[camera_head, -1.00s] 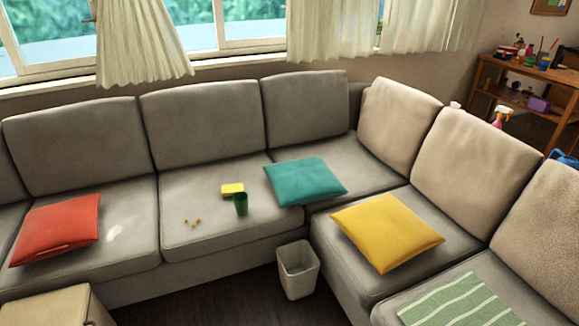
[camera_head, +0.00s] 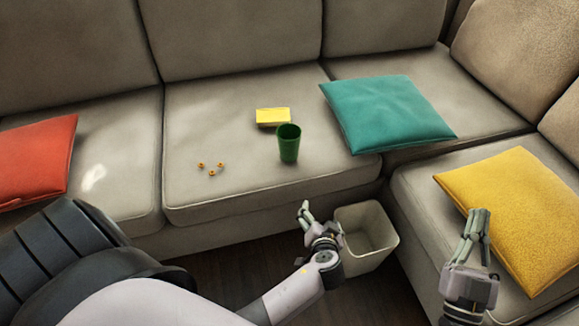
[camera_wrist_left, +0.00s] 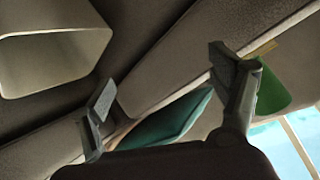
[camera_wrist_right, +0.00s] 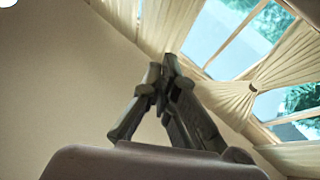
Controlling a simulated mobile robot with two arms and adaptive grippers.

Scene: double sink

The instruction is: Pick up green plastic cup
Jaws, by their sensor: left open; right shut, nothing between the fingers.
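The green plastic cup (camera_head: 289,144) stands upright on the middle sofa seat in the head view. It also shows at the right in the left wrist view (camera_wrist_left: 271,92), partly behind a finger. My left gripper (camera_head: 305,213) is open and empty, in front of the sofa and below the cup, beside the bin. Its spread fingers show in the left wrist view (camera_wrist_left: 160,80). My right gripper (camera_head: 480,215) is shut and empty, in front of the yellow cushion in the picture. Its fingers are together in the right wrist view (camera_wrist_right: 160,75).
A yellow box-like item (camera_head: 273,117) lies just behind the cup, with small orange pieces (camera_head: 211,169) to its left. A teal cushion (camera_head: 385,112) lies to the right, a yellow cushion (camera_head: 525,205) further right. A white bin (camera_head: 390,250) stands by the sofa front.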

